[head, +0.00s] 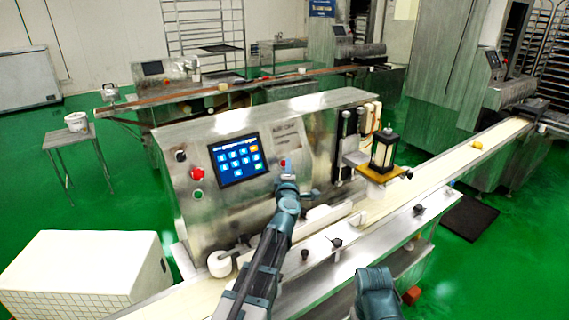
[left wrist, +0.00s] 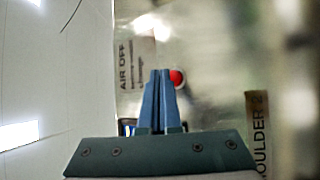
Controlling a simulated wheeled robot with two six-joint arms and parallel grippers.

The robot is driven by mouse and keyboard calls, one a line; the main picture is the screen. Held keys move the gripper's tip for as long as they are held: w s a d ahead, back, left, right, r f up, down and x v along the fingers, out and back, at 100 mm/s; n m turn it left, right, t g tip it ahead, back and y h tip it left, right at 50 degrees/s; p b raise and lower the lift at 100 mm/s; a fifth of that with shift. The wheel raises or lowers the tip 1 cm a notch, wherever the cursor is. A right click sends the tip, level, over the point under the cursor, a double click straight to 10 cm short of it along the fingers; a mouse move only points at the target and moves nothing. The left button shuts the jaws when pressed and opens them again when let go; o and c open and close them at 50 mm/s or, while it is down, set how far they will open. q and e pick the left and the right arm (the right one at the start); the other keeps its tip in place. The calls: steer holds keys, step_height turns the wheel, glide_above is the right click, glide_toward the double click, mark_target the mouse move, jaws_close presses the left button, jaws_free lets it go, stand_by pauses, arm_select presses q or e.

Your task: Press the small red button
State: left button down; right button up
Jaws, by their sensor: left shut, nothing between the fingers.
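The small red button (left wrist: 177,78) is a round red knob on the metal panel in the left wrist view, just right of my fingertips. It also shows as a small red spot (head: 283,163) in the head view, right of the touchscreen. My left gripper (head: 287,178) is shut and empty, its fingertips close below this spot. In the left wrist view, the blue fingers of my left gripper (left wrist: 160,73) lie side by side and partly cover the button's left edge. I cannot tell whether they touch it.
The machine front also has a blue-lit touchscreen (head: 239,160), a larger red button (head: 197,174) and a green button (head: 198,194) left of it. A conveyor belt (head: 433,170) runs below the panel. A label reading AIR OFF (left wrist: 126,66) is left of the fingers.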

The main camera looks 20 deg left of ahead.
stand_by(0.3)
arm_select(q)
steer(key=s+d+r+p, duration=0.2)
steer(key=d, duration=0.1)
steer(key=shift+s+d+r, duration=0.1)
steer(key=shift+s+d, duration=0.2)
steer(key=shift+s, duration=0.1)
stand_by(0.7)
